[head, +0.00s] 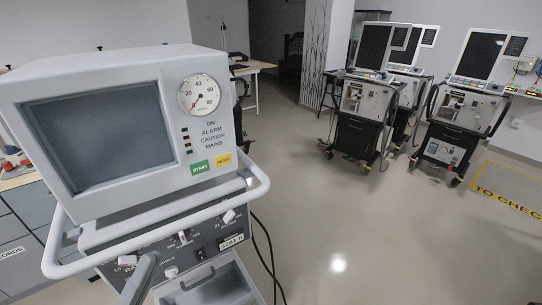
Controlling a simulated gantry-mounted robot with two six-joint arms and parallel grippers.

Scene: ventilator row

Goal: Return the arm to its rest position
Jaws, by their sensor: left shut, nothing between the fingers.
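A grey, slim part of my left gripper (146,264) shows at the lower left, in front of the ventilator's control panel. It is shut with nothing held; whether it touches the panel I cannot tell. The near ventilator (110,68) fills the left side, with a dark screen (92,135), a round gauge (199,96), a green START button (200,167) and a yellow button (222,160). A white rail (255,196) runs around its front. White knobs (229,216) sit on the panel below. My right gripper is not in view.
Several more ventilators on wheeled carts (365,115) stand at the back right, another (465,115) beside them. A yellow floor marking (508,190) lies at the far right. Dark cables (268,255) hang right of the near ventilator. The floor (400,245) at centre and right is clear.

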